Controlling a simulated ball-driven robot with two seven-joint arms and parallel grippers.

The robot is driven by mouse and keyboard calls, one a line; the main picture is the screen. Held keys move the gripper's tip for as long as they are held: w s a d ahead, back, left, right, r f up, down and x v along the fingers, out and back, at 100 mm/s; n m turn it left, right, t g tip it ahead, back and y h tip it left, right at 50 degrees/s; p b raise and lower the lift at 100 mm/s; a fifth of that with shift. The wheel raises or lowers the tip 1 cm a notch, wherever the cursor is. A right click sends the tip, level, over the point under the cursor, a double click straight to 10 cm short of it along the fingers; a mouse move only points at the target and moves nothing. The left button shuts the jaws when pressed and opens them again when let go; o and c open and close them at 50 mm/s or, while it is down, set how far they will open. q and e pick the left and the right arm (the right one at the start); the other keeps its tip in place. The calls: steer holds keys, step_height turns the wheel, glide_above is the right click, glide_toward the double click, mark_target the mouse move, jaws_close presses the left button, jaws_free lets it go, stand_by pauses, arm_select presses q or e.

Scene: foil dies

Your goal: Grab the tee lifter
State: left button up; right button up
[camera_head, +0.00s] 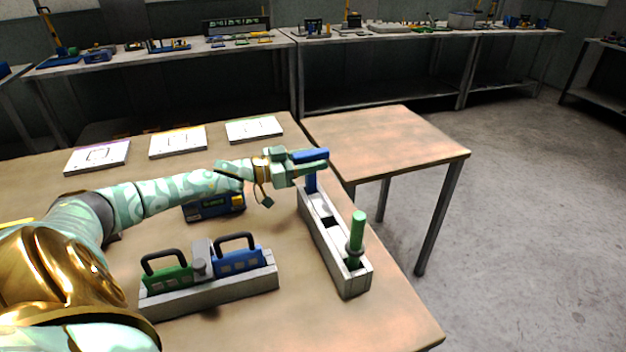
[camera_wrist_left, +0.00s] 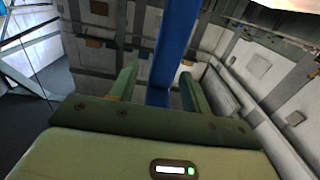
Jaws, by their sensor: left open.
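The blue tee lifter (camera_head: 311,155) stands at the far end of a narrow grey rack (camera_head: 325,240), its crossbar on top and its stem going down into the rack. My left gripper (camera_head: 308,167) is at the lifter, just below the crossbar, and hides part of it. In the left wrist view, the blue lifter (camera_wrist_left: 174,45) runs between the two spread fingers of my left gripper (camera_wrist_left: 158,88). The gripper is open, and I cannot tell whether a finger touches the lifter. My right gripper is not in view.
A green lifter (camera_head: 357,232) with a round collar stands at the rack's near end. A grey holder (camera_head: 215,294) carries green (camera_head: 168,277) and blue (camera_head: 238,262) handled blocks. A side table (camera_head: 390,135) is bare.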

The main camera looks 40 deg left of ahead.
arm_select(q)
steer(key=shift+r, duration=0.1)
steer(key=shift+c, duration=0.4)
jaws_close()
